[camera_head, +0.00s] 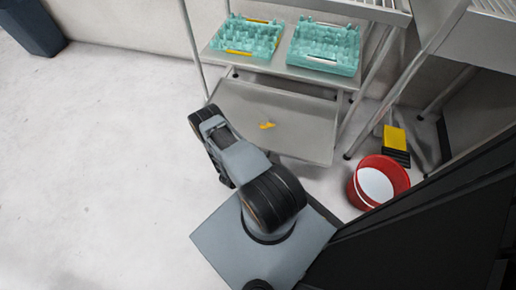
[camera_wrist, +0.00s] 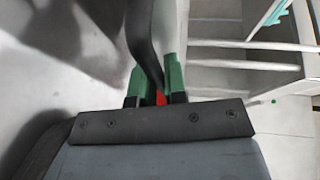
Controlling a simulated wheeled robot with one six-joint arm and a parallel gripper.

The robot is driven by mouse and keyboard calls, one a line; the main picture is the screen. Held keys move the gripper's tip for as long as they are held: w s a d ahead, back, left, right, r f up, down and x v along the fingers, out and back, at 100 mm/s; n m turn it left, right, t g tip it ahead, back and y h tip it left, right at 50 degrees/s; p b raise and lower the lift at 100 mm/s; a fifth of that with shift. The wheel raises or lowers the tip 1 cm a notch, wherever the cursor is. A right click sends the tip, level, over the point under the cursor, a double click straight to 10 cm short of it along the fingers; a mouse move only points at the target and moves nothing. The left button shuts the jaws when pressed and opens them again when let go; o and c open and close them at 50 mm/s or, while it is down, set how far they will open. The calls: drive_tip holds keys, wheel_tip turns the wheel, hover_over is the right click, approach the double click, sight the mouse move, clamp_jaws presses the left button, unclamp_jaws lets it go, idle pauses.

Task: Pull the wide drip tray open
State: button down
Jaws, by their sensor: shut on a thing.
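The wide drip tray (camera_head: 295,132) is a flat grey metal tray low under the rack in the head view. It sticks out from beneath the shelf toward me, with a small yellow-orange spill on it. My arm covers its left front part. My gripper (camera_wrist: 157,80) shows in the wrist view as two green fingers, close together. A dark curved bar runs down between them, with a bit of red at their base. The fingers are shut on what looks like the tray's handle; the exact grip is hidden. The head view hides the gripper behind my arm.
A red bucket (camera_head: 362,188) and a yellow-black brush (camera_head: 395,138) are at the right.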

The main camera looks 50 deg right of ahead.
drive_tip(key=shift+s+a, duration=0.35)
drive_tip(key=shift+s, duration=0.1)
drive_tip(key=c, duration=1.2)
unclamp_jaws()
drive_tip(key=shift+w, duration=0.1)
drive_tip(key=shift+a, duration=0.1)
drive_tip(key=a+p, duration=0.1)
drive_tip(key=a, duration=0.3)
drive_tip(key=a+r+p, duration=0.1)
drive_tip(key=a, duration=0.4)
drive_tip(key=s+a+r+p, duration=0.1)
drive_tip(key=a, duration=0.3)
drive_tip(key=shift+a+r, duration=0.25)
